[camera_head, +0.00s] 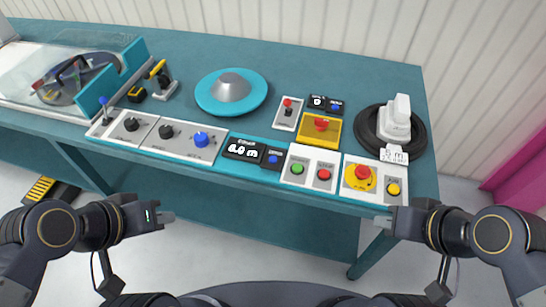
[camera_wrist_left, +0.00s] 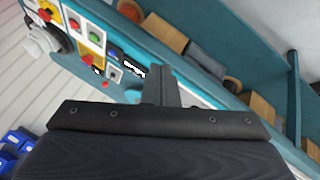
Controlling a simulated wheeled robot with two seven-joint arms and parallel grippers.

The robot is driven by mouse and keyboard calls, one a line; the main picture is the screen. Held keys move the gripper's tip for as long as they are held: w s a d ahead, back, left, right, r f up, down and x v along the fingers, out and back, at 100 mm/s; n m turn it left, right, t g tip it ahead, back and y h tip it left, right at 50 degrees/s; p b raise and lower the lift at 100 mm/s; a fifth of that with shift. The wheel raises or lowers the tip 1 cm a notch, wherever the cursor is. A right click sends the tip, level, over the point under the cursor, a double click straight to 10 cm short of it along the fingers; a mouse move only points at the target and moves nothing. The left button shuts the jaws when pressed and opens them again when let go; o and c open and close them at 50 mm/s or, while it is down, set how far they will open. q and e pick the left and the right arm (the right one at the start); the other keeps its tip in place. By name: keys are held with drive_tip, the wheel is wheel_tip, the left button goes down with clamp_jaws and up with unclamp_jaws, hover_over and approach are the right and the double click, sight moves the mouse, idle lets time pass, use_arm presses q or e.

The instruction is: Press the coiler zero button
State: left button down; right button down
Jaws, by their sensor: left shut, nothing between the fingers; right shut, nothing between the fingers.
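A black display panel (camera_head: 241,149) with white digits and small lettering above them sits on the front of the teal bench. A blue button (camera_head: 273,158) is at its right end. I take this as the coiler zero button, though the label is too small to read surely. My left gripper (camera_head: 168,217) is shut and empty in front of the bench, left of and nearer than the button, touching nothing. Its fingers (camera_wrist_left: 160,86) also show in the left wrist view. My right gripper (camera_head: 389,221) is shut and empty off the bench's front right edge.
A second black display (camera_head: 318,103) with a blue button (camera_head: 336,106) is further back. A teal disc (camera_head: 231,92) stands behind.

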use_arm(q)
drive_tip(key=w+d+r+n+h+p, duration=0.1)
drive_tip(key=w+d+r+n+p, duration=0.15)
drive_tip(key=w, duration=0.45)
drive_tip(key=n+t+p, duration=0.1)
drive_tip(key=n+p, duration=0.3)
drive_tip(key=n, duration=1.1)
hover_over(270, 161)
drive_tip(key=shift+h, duration=0.4)
wheel_tip(270, 161, down, 5)
drive_tip(key=shift+r, duration=0.15)
wheel_tip(270, 161, down, 9)
drive_tip(key=b, duration=0.8)
drive_tip(key=shift+f+b, duration=0.35)
drive_tip(key=shift+b, duration=0.1)
